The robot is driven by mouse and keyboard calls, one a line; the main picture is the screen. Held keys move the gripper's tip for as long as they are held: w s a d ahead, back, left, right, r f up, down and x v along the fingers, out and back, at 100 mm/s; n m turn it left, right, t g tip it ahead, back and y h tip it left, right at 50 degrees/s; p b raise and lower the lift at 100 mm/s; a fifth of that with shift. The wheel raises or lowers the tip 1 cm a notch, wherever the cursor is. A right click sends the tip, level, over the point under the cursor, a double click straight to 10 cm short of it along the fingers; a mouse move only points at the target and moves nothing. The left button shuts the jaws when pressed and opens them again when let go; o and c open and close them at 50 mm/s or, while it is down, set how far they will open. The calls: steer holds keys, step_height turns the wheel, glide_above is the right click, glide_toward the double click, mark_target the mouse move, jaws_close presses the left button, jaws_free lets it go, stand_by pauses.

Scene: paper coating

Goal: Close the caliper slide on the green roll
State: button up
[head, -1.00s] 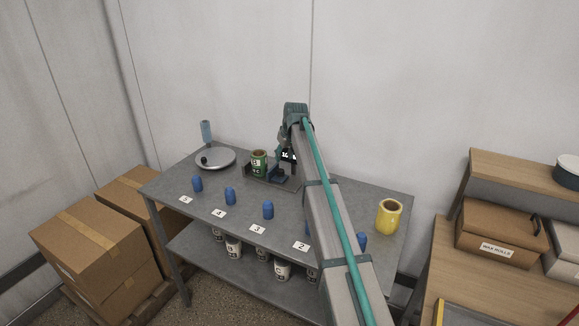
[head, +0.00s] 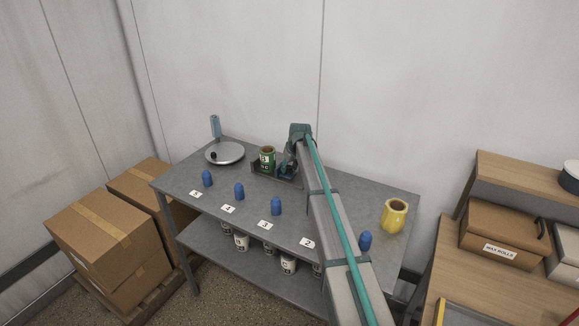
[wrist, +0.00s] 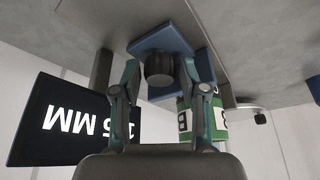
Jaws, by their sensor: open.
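The green roll (head: 267,160) stands upright in the dark caliper fixture (head: 262,173) at the back of the table. It also shows, partly hidden by a finger, in the wrist view (wrist: 216,122). The blue slide (wrist: 157,42) carries a dark round knob (wrist: 159,70). My gripper (wrist: 158,78) is open, with one finger on each side of the knob. I cannot tell whether the fingers touch it. The display (wrist: 75,122) appears upside down, showing a partly hidden number and "MM". In the head view my arm hides part of the slide.
A round metal plate (head: 225,153) with a blue-handled tool lies at the back left. Several blue pieces (head: 239,191) stand along the front by numbered labels. A yellow roll (head: 395,215) stands at the right. White cans (head: 288,265) are on the lower shelf.

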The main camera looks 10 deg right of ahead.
jaws_close()
steer(key=shift+w+a, duration=0.1)
steer(key=w+a, duration=0.1)
steer(key=w+a+b, duration=0.1)
steer(key=shift+w+a+f, duration=0.1)
steer(key=shift+a+f, duration=0.05)
steer(key=shift+a, duration=0.25)
steer(key=shift+r, duration=0.2)
jaws_free()
